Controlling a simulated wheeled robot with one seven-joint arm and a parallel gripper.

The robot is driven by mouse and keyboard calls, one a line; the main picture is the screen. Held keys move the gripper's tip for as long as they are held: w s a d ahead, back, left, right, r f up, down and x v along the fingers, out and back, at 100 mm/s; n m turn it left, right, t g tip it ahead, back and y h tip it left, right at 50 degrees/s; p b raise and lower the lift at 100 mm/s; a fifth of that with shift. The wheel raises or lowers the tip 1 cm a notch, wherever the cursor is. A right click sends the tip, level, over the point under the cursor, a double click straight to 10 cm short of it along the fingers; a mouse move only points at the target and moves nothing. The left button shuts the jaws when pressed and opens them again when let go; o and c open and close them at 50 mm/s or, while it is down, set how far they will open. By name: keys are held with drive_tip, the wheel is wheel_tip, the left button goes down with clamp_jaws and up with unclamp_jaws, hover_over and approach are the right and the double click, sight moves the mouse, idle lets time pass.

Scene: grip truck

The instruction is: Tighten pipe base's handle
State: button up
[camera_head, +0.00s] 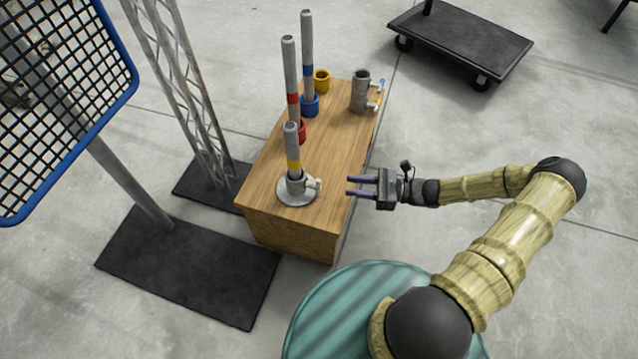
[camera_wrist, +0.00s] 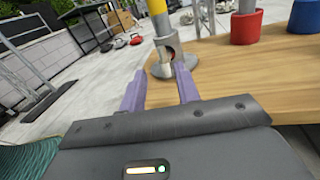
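The pipe base (camera_head: 297,190) is a round metal plate with a short socket, on the near end of a wooden box table. A grey pipe with a yellow band (camera_head: 292,150) stands upright in it. Its pale handle (camera_head: 313,184) sticks out on the right side, toward my gripper. My gripper (camera_head: 348,187) is open and empty, just right of the handle and apart from it. In the wrist view the pipe base (camera_wrist: 160,68) is beyond the two purple fingers (camera_wrist: 160,85). The handle is hard to make out there.
On the wooden table (camera_head: 332,150) stand pipes in a red holder (camera_head: 301,128) and a blue holder (camera_head: 310,106), an empty yellow holder (camera_head: 322,80) and a grey clamp piece (camera_head: 360,92). A truss stand (camera_head: 190,90) is left of the table. A black dolly (camera_head: 460,40) is behind.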

sight(318, 180)
drive_tip(key=a+b, duration=0.1)
drive_tip(key=a, duration=0.2)
drive_tip(key=w+a+b, duration=0.1)
drive_tip(key=a, duration=0.2)
drive_tip(key=a+b, duration=0.1)
drive_tip(key=a, duration=0.2)
drive_tip(key=shift+w+a+f, duration=0.1)
drive_tip(key=shift+w+a, duration=0.25)
drive_tip(key=shift+w, duration=0.05)
drive_tip(key=shift+a, duration=0.3)
